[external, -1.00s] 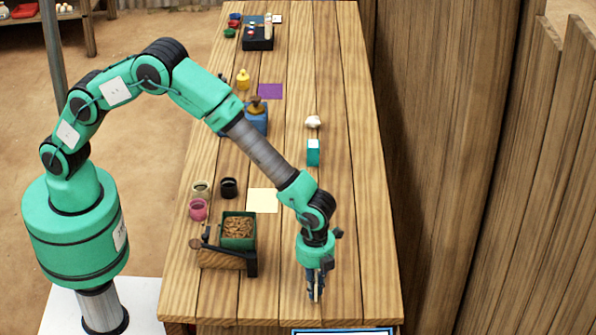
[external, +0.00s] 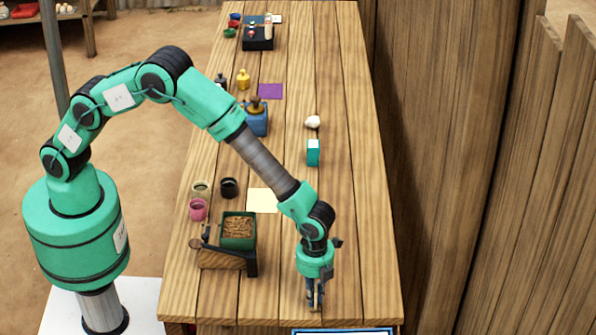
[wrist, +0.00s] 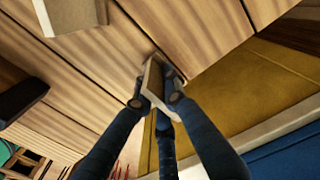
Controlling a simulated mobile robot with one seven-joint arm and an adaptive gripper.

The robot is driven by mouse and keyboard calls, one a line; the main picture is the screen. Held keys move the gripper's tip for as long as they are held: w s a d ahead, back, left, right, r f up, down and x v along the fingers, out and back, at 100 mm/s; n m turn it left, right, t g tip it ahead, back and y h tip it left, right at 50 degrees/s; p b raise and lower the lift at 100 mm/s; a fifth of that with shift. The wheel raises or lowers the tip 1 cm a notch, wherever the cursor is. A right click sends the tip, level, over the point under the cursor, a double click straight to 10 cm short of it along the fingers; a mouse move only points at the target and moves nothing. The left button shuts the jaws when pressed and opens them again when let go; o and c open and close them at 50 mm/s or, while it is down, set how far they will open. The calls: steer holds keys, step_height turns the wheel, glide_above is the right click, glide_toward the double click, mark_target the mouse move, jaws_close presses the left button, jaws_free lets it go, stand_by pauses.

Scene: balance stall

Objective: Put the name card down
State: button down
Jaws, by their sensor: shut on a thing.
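My gripper (external: 316,300) is over the near end of the wooden table, right of the green box. In the wrist view its fingers (wrist: 155,92) are shut on a small, thin, tan piece, which I take to be the name card (wrist: 152,78). The card stands edge-up between the fingertips, close to the planks and near the table's edge. I cannot tell whether it touches the wood. In the external view the fingers mostly hide it.
A green box of brown pieces (external: 238,231) sits by a wooden block with a dark bracket (external: 225,259), left of my gripper. A cream sheet (external: 262,200), small jars (external: 198,209) and a teal-and-white block (external: 313,152) lie farther back. The table's right side is mostly clear.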

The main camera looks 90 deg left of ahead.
steer(key=shift+f, duration=0.15)
steer(key=c, duration=1.8)
jaws_free()
step_height(320, 180, up, 12)
steer(key=p, duration=0.2)
steer(key=shift+p, duration=0.3)
steer(key=shift+a+r, duration=0.1)
steer(key=shift+r, duration=0.15)
